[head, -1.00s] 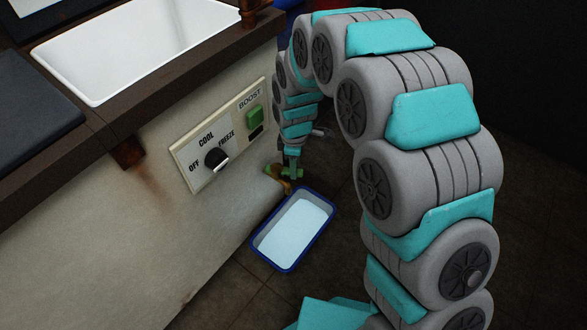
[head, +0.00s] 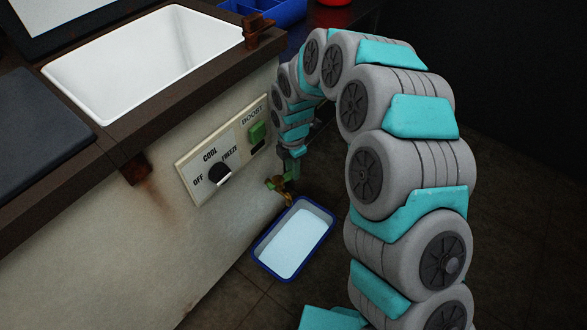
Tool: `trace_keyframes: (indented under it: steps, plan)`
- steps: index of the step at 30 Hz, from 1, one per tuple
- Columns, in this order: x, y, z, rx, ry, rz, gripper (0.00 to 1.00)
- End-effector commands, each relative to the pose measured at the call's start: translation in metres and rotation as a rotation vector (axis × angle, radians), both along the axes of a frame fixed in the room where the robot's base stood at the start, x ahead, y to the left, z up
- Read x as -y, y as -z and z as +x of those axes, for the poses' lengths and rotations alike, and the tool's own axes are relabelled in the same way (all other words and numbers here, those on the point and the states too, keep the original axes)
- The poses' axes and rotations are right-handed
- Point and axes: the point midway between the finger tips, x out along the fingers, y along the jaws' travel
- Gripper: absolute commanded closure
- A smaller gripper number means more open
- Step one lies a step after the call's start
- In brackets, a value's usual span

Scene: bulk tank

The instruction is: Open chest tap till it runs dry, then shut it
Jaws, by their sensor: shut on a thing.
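The chest (head: 120,255) is a pale, worn cabinet with a dark top rim. Its brass tap (head: 277,187) sticks out low on the right side of its front, with some green at the handle. My gripper (head: 289,183) is shut on the tap handle, reaching down from above. The fingers and handle are small and partly overlap, so the handle's exact angle is hard to read. A blue-rimmed tray (head: 256,250) stands on the floor below the tap, with pale liquid in it. I cannot make out a stream from the spout.
Above is an open white basin (head: 150,60) beside a dark lid (head: 35,130). A blue bin (head: 285,12) and a red object (head: 334,2) stand behind.

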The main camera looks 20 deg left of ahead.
Motion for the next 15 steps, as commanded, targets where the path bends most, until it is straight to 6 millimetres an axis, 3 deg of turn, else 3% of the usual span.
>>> trace_keyframes:
  steps: [15]
  plan:
    - [-0.0021, 0.0003, 0.0012, -0.001, -0.049, 0.001, 1.0]
